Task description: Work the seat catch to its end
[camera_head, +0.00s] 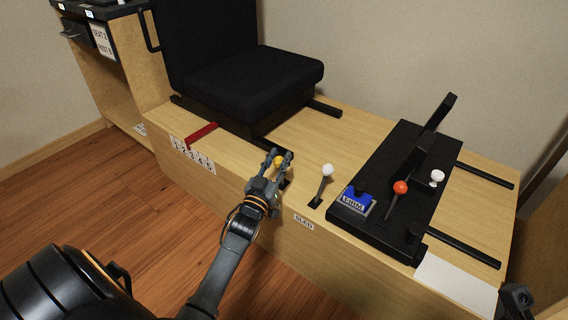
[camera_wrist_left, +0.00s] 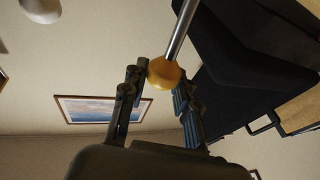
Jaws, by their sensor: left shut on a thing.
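The seat catch appears to be the lever with the yellow knob (camera_head: 279,161) beside the front of the black seat (camera_head: 245,82). My left gripper (camera_head: 277,166) is shut on this knob. In the left wrist view, the yellow knob (camera_wrist_left: 164,72) sits between the fingertips, with its metal rod running up to the right. The lever's foot is partly hidden by my gripper in the head view. A red pointer (camera_head: 201,132) on the seat's side lies above a number scale (camera_head: 193,156). My right gripper is not clearly seen.
A white-knobbed lever (camera_head: 327,171) stands just right of my left gripper, near a SLED label (camera_head: 304,222). Further right is a black console (camera_head: 375,205) with a blue FIRM block (camera_head: 357,200) and a red-knobbed lever (camera_head: 400,187). Wooden floor lies open at left.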

